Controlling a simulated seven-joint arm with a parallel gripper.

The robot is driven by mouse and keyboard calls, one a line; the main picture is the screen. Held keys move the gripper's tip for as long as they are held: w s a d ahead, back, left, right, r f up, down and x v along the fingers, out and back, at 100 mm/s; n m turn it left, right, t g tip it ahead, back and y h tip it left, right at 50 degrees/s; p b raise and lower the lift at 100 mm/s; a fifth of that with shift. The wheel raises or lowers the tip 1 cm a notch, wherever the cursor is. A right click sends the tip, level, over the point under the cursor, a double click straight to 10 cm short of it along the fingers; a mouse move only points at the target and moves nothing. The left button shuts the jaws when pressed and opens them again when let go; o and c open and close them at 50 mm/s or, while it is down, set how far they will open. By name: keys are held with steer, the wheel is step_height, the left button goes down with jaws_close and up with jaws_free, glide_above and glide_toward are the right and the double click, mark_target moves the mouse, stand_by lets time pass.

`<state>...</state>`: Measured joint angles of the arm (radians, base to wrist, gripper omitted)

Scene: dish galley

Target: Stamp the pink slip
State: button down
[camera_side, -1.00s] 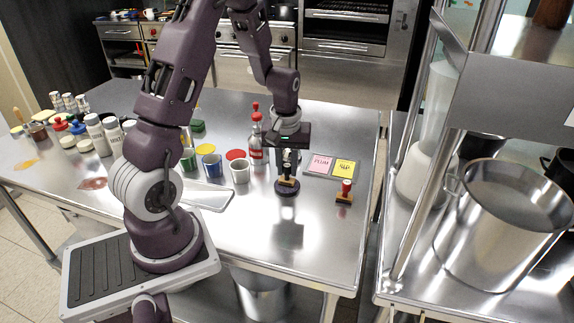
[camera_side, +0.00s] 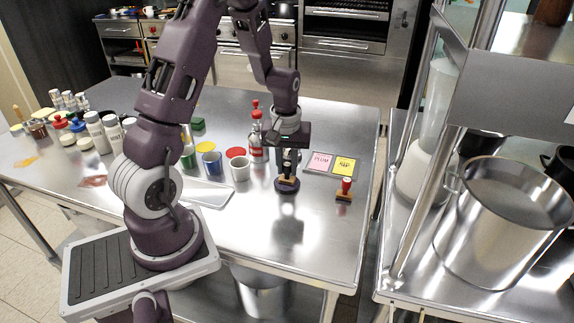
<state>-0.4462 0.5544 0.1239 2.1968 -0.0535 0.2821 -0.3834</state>
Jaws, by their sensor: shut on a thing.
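The pink slip (camera_side: 320,162), with dark lettering, lies flat on a grey board to the right of my gripper. My gripper (camera_side: 288,158) points down, shut on a dark-handled stamp (camera_side: 289,178). The stamp is upright over a round dark ink pad (camera_side: 287,187) with a purple top. I cannot tell whether the stamp's face touches the pad. A second stamp (camera_side: 345,189) with a red knob and brown base stands apart at the right. The pink slip shows no clear stamp mark at this size.
A yellow slip (camera_side: 344,167) lies right of the pink one. A red-capped bottle (camera_side: 256,140) and several cups, including a white one (camera_side: 240,170), stand left of my gripper. A metal tray (camera_side: 208,195) lies nearer. The front table area is clear.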

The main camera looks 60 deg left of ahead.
steer(key=shift+r, duration=3.5)
steer(key=w+a, duration=0.4)
steer(key=w, duration=0.9)
steer(key=shift+w+a+f, duration=0.1)
steer(key=shift+w+f, duration=0.05)
steer(key=shift+f, duration=3.1)
steer(key=shift+f, duration=0.55)
step_height(320, 180, up, 7)
